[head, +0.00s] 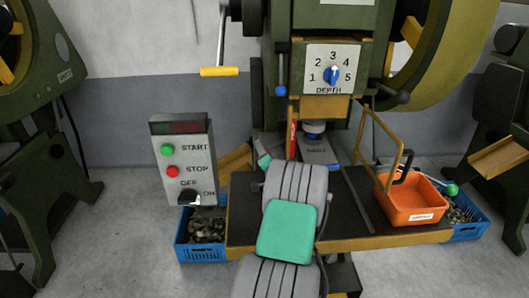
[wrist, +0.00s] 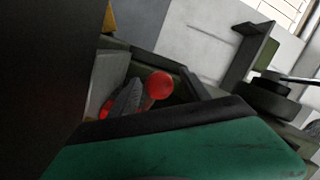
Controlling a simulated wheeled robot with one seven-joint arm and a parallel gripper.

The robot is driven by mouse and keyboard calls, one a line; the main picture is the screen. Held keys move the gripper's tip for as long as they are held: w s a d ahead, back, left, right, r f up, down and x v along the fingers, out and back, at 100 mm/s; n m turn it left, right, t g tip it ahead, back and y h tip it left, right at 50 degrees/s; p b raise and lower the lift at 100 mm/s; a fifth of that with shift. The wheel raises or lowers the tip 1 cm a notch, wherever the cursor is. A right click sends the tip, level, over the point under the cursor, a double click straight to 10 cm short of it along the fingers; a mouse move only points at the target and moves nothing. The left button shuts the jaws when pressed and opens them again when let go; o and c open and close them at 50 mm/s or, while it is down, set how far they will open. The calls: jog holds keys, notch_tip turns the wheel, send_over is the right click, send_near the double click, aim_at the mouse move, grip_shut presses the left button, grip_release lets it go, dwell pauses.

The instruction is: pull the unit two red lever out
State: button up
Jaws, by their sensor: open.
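A lever with a round red knob (wrist: 160,85) shows in the wrist view, just beyond the green and black edge of my wrist. Another red piece (wrist: 107,112) shows to its left, partly hidden. My gripper (wrist: 126,102) shows only in part, as a dark grey finger left of the knob; it is open, and I see no grip on the knob. In the head view my grey and green arm reaches towards the press and hides most of the gripper. A narrow upright red part (head: 292,138) shows behind the arm; I cannot tell if it is the same lever.
The green press has a depth dial (head: 332,75) and a yellow-handled crank (head: 219,71). A control box (head: 184,158) stands left. An orange bin (head: 413,205) sits on the table's right side. Blue crates (head: 203,253) stand below. A yellow bar frame rises near the bin.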

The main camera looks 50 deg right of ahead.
jog(key=shift+c, duration=0.4)
grip_shut()
jog(key=shift+s, duration=0.1)
dwell(0.8)
